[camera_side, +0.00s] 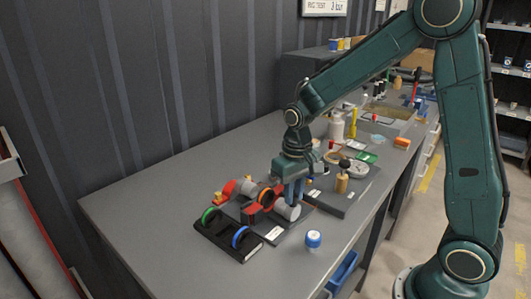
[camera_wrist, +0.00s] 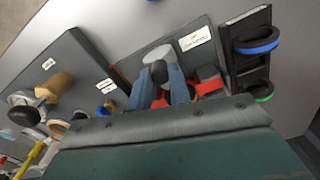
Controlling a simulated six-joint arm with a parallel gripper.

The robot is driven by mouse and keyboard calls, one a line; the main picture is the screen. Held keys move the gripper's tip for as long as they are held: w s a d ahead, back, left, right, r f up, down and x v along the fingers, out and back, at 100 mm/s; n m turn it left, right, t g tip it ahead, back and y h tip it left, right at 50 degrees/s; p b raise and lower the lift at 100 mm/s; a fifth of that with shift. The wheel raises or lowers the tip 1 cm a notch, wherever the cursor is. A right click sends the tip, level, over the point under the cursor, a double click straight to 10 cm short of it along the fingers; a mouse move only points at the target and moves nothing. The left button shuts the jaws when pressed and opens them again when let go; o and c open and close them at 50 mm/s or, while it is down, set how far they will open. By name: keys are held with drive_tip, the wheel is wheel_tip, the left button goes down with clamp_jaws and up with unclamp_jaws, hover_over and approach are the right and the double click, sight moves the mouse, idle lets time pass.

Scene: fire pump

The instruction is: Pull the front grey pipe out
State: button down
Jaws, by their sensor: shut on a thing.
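The front grey pipe (camera_side: 288,209) is a short light-grey cylinder at the front of the red pump (camera_side: 252,214). In the wrist view the pipe (camera_wrist: 158,51) shows just beyond my fingertips, with a dark round part (camera_wrist: 159,72) between the fingers. My gripper (camera_side: 294,196) points down and is shut on the pipe; its two blue-grey fingers also show in the wrist view (camera_wrist: 160,80). The red pump body (camera_wrist: 208,83) lies close to the right of the fingers there. Whether the pipe is still seated in the pump is hidden by my fingers.
A black holder (camera_side: 225,238) with a green ring and a blue ring lies left of the pump. A white-and-blue jar (camera_side: 313,239) stands at the table's front edge. A grey board (camera_side: 345,190) with a wooden-handled tool lies to the right. The table's left part is clear.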

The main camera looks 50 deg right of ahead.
drive_tip(key=shift+s, duration=0.25)
drive_tip(key=c, duration=1.3)
unclamp_jaws()
drive_tip(key=shift+r, duration=0.1)
drive_tip(key=shift+w+r, duration=0.1)
drive_tip(key=shift+r, duration=0.1)
wheel_tip(320, 180, up, 13)
drive_tip(key=shift+r, duration=0.15)
